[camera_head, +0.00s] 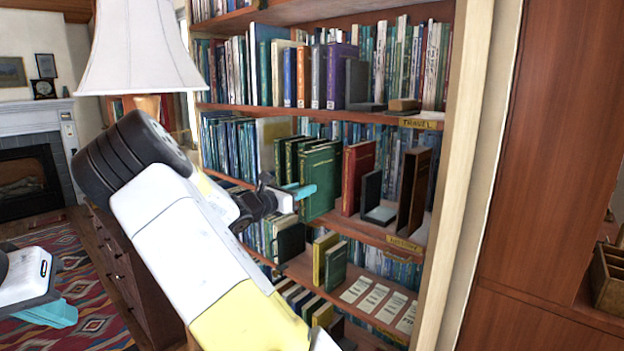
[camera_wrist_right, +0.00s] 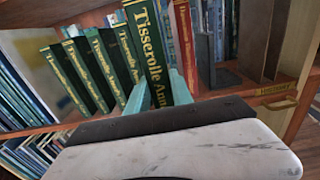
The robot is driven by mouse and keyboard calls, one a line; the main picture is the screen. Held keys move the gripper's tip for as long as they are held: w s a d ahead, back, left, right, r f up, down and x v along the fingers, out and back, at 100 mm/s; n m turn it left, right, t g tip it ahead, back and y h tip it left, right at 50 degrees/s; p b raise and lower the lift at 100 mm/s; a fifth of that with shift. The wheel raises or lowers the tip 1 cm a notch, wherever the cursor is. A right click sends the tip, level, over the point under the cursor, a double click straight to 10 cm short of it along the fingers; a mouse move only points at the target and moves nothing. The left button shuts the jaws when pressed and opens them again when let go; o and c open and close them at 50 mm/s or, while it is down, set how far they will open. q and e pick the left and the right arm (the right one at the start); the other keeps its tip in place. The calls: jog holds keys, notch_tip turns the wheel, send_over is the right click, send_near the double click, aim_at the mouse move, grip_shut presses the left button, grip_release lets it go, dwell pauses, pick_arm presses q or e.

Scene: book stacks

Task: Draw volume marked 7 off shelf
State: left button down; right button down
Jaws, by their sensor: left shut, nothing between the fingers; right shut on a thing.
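A row of dark green volumes with gold lettering stands on the middle shelf (camera_head: 390,236). My right gripper (camera_head: 300,192) reaches in from the front and is shut on the rightmost green volume (camera_head: 322,170). In the right wrist view its teal fingers (camera_wrist_right: 160,92) are on either side of that green volume (camera_wrist_right: 147,45), whose spine reads "Tisserolle Ann..."; the lower spine is hidden, and I cannot read a number 7. The other green volumes (camera_wrist_right: 68,78) stand to its left. My left gripper (camera_head: 50,314) is shut and empty, low at the left over the rug.
A red book (camera_head: 357,175) stands just right of the held volume, with a dark bookend (camera_head: 371,190) and a brown upright book (camera_head: 412,190) beyond. A lamp shade (camera_head: 140,45) hangs over the left side, near my right arm. Shelves above and below hold more books.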

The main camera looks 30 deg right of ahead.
jog(key=shift+v, duration=2.65)
